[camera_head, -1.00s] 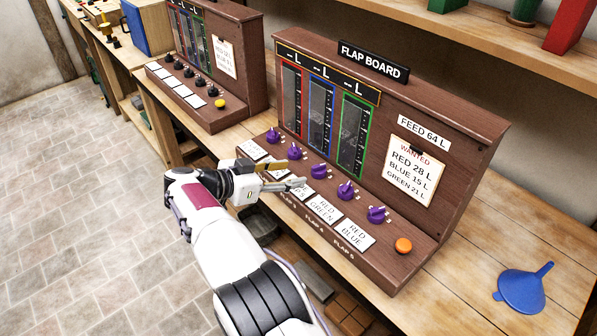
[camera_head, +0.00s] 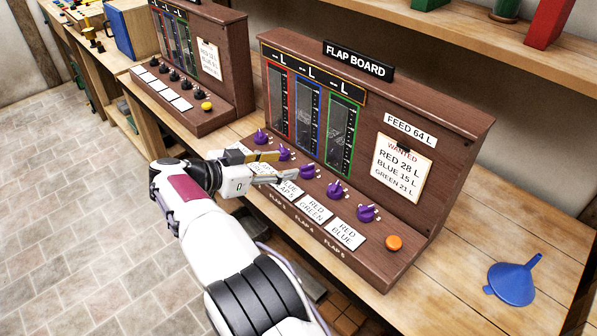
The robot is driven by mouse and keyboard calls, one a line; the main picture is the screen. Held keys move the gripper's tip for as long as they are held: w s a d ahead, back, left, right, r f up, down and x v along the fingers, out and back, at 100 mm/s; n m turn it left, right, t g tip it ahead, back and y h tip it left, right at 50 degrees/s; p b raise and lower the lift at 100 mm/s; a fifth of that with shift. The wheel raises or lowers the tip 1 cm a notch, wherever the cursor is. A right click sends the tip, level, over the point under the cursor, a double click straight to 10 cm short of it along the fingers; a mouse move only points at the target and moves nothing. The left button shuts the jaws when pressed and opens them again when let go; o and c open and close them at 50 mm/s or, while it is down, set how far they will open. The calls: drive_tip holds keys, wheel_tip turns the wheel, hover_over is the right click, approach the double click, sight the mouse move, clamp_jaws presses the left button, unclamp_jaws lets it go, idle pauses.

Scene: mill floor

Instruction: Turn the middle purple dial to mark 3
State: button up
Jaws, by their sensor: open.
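The middle purple dial (camera_head: 308,171) is the third in a sloping row on the brown flap board (camera_head: 455,150). Its pointer and marks are too small to read. My gripper (camera_head: 288,167) is open, with its fingertips just left of the middle dial. One finger reaches towards the second purple dial (camera_head: 284,152) and the other ends close to the middle dial. I cannot tell whether either finger touches a dial. The gripper partly hides the label cards at the left.
Two purple dials (camera_head: 337,189) (camera_head: 368,212) and an orange button (camera_head: 394,243) lie to the right; another purple dial (camera_head: 262,137) is at the left. A second board (camera_head: 230,65) stands behind left. A blue funnel (camera_head: 514,279) lies on the bench at right.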

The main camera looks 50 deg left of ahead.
drive_tip(key=w+d+r+n+t+y, duration=0.1)
drive_tip(key=w+d+r+n+t, duration=0.1)
drive_tip(key=w+d+r, duration=0.35)
drive_tip(key=n+g+y, duration=0.4)
drive_tip(key=n+y, duration=0.2)
drive_tip(key=y, duration=0.2)
approach(307, 170)
drive_tip(key=shift+w+a+r, duration=0.1)
drive_tip(key=shift+w+a, duration=0.1)
drive_tip(key=shift+w, duration=0.5)
drive_tip(key=shift+s+a+f, duration=0.2)
drive_tip(key=shift+s, duration=0.05)
drive_tip(key=shift+w, duration=0.1)
drive_tip(key=shift+x, duration=3.9)
drive_tip(key=shift+f, duration=0.15)
